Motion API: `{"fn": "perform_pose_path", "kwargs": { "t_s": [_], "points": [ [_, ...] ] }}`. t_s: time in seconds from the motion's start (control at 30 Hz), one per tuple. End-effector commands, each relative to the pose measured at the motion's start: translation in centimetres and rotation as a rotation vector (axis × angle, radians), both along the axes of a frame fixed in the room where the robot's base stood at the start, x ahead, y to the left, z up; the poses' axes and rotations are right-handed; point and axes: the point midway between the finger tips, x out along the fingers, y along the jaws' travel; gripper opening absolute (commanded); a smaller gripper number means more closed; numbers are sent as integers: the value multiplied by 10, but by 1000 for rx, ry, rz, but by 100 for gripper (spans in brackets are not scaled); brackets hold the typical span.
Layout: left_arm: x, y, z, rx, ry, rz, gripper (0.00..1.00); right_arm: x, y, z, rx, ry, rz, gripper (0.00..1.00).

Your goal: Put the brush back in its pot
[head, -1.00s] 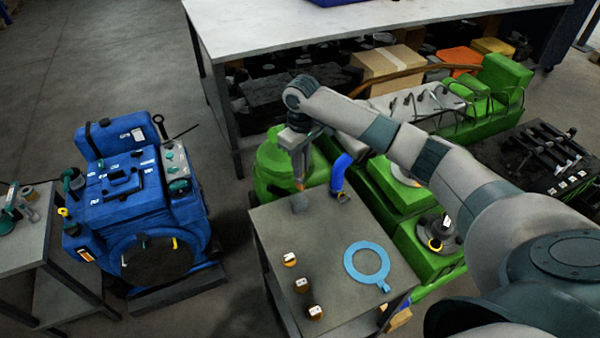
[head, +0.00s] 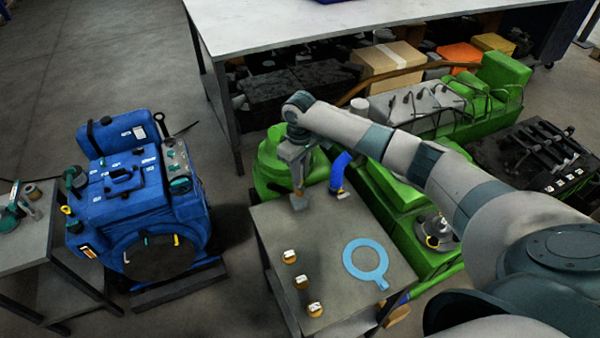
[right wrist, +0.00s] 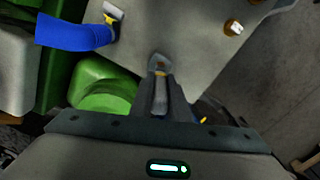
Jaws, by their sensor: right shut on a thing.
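My right gripper (head: 298,186) points down over the far left corner of the small grey table and is shut on the brush. Little of the brush (right wrist: 160,72) shows: an orange-brown bit at the fingertips in the right wrist view. The small grey pot (head: 299,203) stands on the table directly below the fingertips. In the right wrist view my gripper (right wrist: 160,88) lines up with the pot (right wrist: 158,59). The fingers hide most of the brush, and I cannot tell how deep it sits in the pot. My left gripper is out of view.
A light blue ring (head: 348,262) and three small amber pieces (head: 289,256) lie on the grey table (head: 325,232). Green machinery (head: 272,165) borders its far side. The table's middle is clear.

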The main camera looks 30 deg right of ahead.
Motion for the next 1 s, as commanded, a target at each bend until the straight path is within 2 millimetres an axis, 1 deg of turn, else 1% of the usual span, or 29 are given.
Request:
{"fn": "perform_pose_path", "kwargs": {
  "t_s": [0.17, 0.6, 0.63, 0.67, 0.7, 1.0],
  "points": [
    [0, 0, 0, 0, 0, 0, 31, 0, 0, -1, 0, 0, 0, 0],
    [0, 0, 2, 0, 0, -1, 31, 0, 0, -11, 0, 0, 0, 0],
    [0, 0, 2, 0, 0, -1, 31, 0, 0, -11, 0, 0, 0, 23],
    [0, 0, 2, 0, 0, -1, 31, 0, 0, -11, 0, 0, 0, 30],
    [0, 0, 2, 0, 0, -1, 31, 0, 0, -11, 0, 0, 0, 34],
    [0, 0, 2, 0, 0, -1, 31, 0, 0, -11, 0, 0, 0, 34]
  ]
}}
